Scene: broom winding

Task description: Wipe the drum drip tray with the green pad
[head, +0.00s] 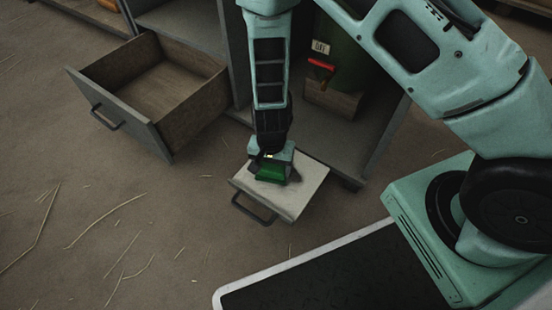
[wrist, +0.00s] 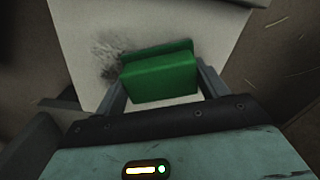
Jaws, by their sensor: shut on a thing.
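The drum drip tray (head: 309,187) is a pale, flat tray with a dark handle at its front, sticking out low from the cabinet. My gripper (head: 270,171) is over the tray and shut on the green pad (head: 268,176). The wrist view shows the green pad (wrist: 160,78) between the two fingers, low over the pale tray (wrist: 205,22). A dark smudge (wrist: 103,50) lies on the tray to the left of the pad. I cannot tell for sure whether the pad touches the tray. Part of the tray is hidden by my gripper and the pad.
An open, empty drawer (head: 165,85) sticks out of the cabinet at the left. A green drum (head: 345,62) with a red tap handle (head: 321,64) stands in the open bay behind the tray, above a wooden block (head: 333,98). Straw litters the floor; the floor left of the tray is otherwise free.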

